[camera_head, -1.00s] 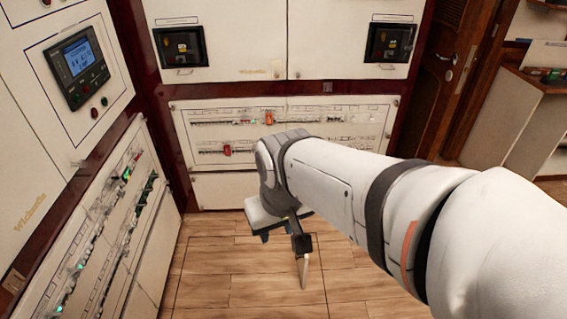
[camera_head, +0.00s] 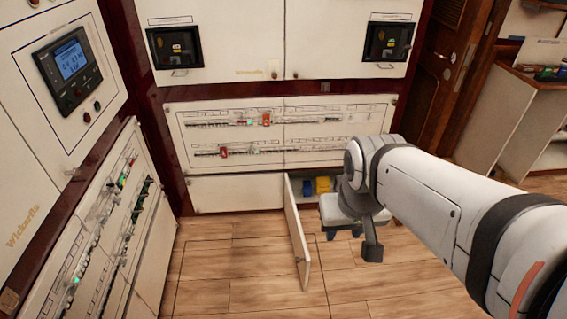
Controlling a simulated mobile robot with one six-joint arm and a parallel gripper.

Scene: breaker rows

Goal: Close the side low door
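A low white door (camera_head: 298,236) stands swung open at the bottom of the back cabinet, seen nearly edge-on. It juts out over the floor from the left side of an open low compartment. Blue (camera_head: 308,187) and yellow (camera_head: 323,184) items show inside the compartment; its right part is hidden behind my arm. My gripper (camera_head: 371,248) is to the right of the door, low over the floor, and appears apart from it. One dark finger shows clearly; the gap between the fingers cannot be made out. No object is visible in it.
A closed white low panel (camera_head: 237,193) is left of the opening. Above is a breaker panel (camera_head: 278,128) with rows of switches. Another breaker panel (camera_head: 108,222) lines the left wall. The wooden floor (camera_head: 235,270) left of the door is clear.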

